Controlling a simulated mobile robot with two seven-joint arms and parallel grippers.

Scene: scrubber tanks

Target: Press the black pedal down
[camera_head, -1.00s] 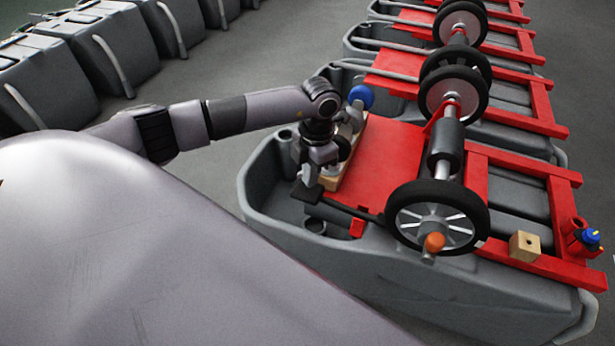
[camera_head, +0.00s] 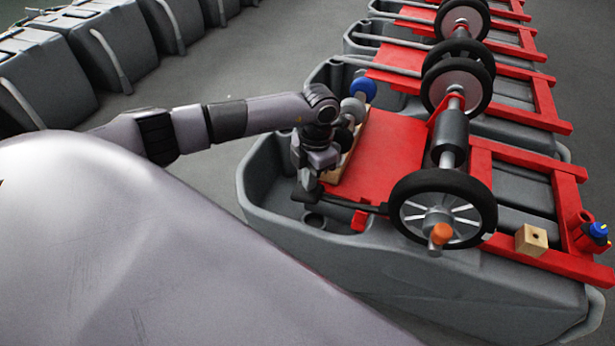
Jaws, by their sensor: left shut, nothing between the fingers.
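The black pedal (camera_head: 303,195) is at the near left end of the closest scrubber tank (camera_head: 262,215). Its dark bar (camera_head: 350,204) runs right toward the wheel hub. My left gripper (camera_head: 309,184) points down right at the pedal's pad, its fingers shut with nothing between them. The fingers overlap the pad and hide part of it; I cannot tell for sure whether they touch it. My right gripper is not in view.
A red plate (camera_head: 380,155) lies right of my left gripper. A spoked black wheel (camera_head: 442,209) with an orange knob (camera_head: 441,233) stands further right, near a wooden block (camera_head: 531,240). A blue ball (camera_head: 363,89) is behind my wrist. More tanks recede behind.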

